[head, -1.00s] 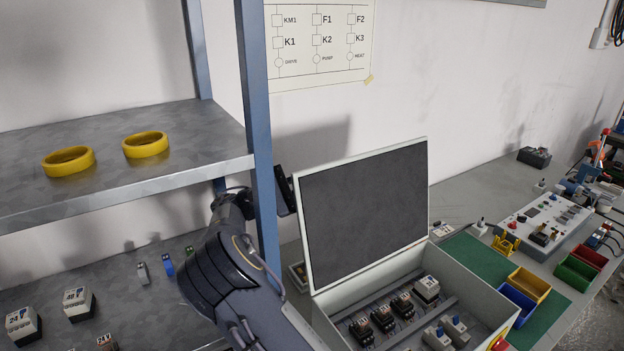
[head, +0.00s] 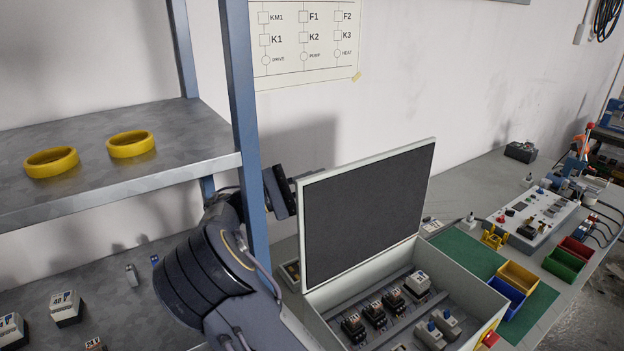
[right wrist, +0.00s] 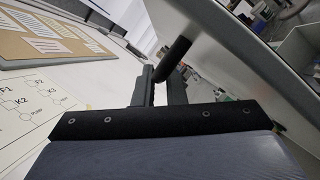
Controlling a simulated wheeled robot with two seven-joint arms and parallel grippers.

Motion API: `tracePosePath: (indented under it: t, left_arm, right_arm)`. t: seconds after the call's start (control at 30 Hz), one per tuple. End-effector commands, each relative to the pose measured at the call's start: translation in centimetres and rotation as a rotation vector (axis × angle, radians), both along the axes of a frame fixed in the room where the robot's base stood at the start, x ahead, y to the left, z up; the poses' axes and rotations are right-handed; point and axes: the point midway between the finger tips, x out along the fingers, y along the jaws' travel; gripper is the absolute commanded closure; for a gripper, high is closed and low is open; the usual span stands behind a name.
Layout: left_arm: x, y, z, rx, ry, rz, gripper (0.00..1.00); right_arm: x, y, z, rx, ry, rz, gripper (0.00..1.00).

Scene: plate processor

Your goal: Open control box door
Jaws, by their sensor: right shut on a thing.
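The control box (head: 480,268) stands on the bench with its door (head: 370,210) raised, showing the dark inner face framed in light grey. My right gripper (head: 286,190) is at the door's upper left edge, partly behind the shelf post and the door. In the right wrist view its fingers (right wrist: 161,88) are shut on the black bar handle (right wrist: 177,58) on the door's pale outer face (right wrist: 215,45). The head view does not show the handle. My left gripper is out of view.
A blue shelf post (head: 245,130) stands close beside my right arm. The shelf (head: 75,175) holds two yellow rings. Right of the box are a green mat (head: 463,250), small bins (head: 520,280) and a control panel (head: 535,215).

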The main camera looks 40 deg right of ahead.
Motion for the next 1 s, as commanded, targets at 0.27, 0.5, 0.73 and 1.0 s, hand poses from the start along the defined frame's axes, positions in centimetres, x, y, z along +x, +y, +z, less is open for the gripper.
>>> tracePosePath:
  t: [0.27,0.5,0.73,1.0]
  left_arm:
    - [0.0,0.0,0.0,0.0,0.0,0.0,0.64]
    - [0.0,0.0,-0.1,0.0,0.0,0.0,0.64]
    - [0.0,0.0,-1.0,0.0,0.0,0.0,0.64]
    - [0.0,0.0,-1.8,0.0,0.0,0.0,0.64]
  right_arm:
    - [0.1,0.0,0.0,-0.001,0.0,0.001,0.68]
    - [0.1,0.1,0.0,-0.001,0.0,0.001,0.68]
    - [1.4,2.7,-1.0,-0.001,0.0,0.005,0.68]
    - [2.9,6.3,-1.9,-0.002,-0.002,0.003,0.68]
